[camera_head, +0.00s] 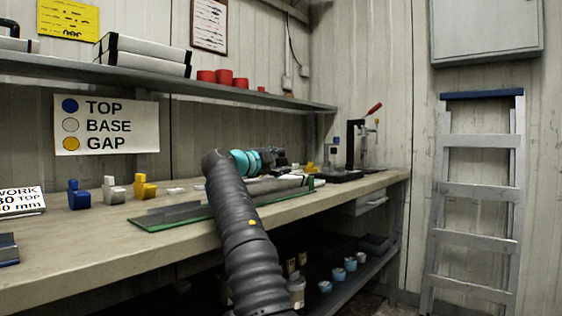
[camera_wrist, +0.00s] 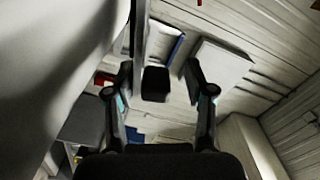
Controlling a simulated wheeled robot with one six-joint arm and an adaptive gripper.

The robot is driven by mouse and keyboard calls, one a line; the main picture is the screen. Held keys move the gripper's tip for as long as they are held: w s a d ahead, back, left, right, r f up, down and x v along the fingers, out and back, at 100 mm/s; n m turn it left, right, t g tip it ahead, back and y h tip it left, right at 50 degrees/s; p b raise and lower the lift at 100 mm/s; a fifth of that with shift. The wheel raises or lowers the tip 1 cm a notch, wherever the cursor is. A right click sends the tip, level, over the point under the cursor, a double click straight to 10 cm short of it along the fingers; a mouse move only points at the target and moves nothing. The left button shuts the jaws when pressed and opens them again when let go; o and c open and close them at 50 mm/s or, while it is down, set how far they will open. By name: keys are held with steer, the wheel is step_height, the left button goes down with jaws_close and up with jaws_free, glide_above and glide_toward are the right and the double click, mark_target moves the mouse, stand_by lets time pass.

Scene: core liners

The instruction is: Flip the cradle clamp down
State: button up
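The long green-based cradle (camera_head: 170,218) lies on the workbench, with grey metal sides and a white liner (camera_head: 290,183) toward its right end. My arm crosses in front of its middle and hides part of it. My gripper (camera_head: 282,166) is small and dark over the right part of the cradle. In the wrist view my gripper (camera_wrist: 158,66) is open, its two fingers apart. A black rounded block (camera_wrist: 155,84) shows between the fingers; I cannot tell whether it touches them or whether it is the clamp. The clamp is not clear in the head view.
A black stand with a red handle (camera_head: 374,108) is at the bench's right end. Blue, white and yellow blocks (camera_head: 115,190) stand at the left back. A shelf (camera_head: 160,80) runs above. A ladder (camera_head: 478,190) leans at the right.

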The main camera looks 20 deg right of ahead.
steer(key=shift+s+d+r, duration=0.1)
steer(key=shift+s+r, duration=0.05)
steer(key=shift+r, duration=0.1)
steer(key=shift+s+a, duration=0.35)
steer(key=shift+a, duration=0.05)
steer(key=v, duration=1.1)
steer(key=shift+w+f, duration=0.1)
